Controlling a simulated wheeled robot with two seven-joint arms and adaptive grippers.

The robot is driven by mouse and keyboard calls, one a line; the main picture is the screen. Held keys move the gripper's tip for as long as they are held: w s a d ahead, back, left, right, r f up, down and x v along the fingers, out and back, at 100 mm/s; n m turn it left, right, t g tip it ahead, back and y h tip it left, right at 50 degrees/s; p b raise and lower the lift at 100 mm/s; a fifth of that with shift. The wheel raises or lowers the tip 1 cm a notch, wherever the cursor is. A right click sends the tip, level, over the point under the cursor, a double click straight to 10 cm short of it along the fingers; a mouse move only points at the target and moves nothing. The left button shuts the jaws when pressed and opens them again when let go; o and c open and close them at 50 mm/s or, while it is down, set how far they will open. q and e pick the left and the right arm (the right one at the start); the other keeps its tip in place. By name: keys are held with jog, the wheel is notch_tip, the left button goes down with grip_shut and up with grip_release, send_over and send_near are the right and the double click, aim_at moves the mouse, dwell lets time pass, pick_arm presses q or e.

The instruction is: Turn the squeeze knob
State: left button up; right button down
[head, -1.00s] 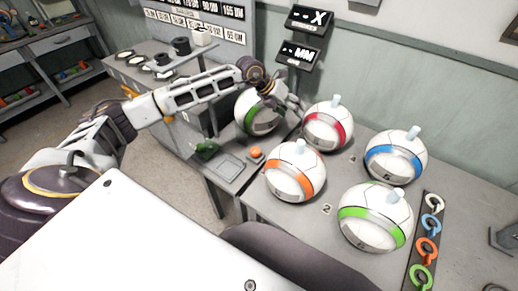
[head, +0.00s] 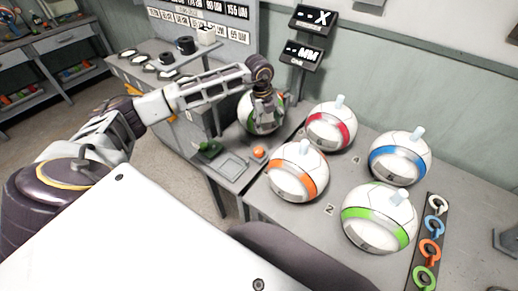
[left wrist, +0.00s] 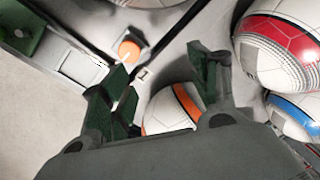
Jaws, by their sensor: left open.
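An orange round knob or button (head: 258,152) sits on the grey press bench; it also shows in the left wrist view (left wrist: 129,50). A green part (head: 208,148) lies left of it, also at the upper left of the left wrist view (left wrist: 22,28). I cannot tell which of these is the squeeze knob. My left gripper (head: 264,112) points down in front of a green-striped white ball (head: 247,118) at the press. In the left wrist view its green-padded fingers (left wrist: 163,75) are apart and empty, and the orange knob lies beyond them. My right gripper is not in view.
White balls with red (head: 331,128), orange (head: 297,172), blue (head: 400,158) and green (head: 379,216) bands stand on the table. Coloured ring keys (head: 431,228) lie in a strip at right. Displays (head: 301,55) hang behind. A grey tray (head: 232,165) is by the knob.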

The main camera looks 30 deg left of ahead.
pick_arm(q)
jog(key=shift+s+a+f+n+g+y, duration=0.1)
jog(key=shift+s+a+n+g+y, duration=0.25)
jog(key=shift+n, duration=1.1)
jog(key=shift+s+a+n+g+y, duration=0.15)
jog(key=shift+s+a+n, duration=0.4)
jog(key=shift+n, duration=0.95)
jog(key=shift+s+a+f+n+g+y, duration=0.1)
jog(key=shift+s+a+n+g, duration=0.35)
jog(key=shift+n, duration=1)
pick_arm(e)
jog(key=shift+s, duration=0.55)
pick_arm(q)
jog(key=shift+s+d, duration=0.15)
jog(key=shift+d, duration=0.05)
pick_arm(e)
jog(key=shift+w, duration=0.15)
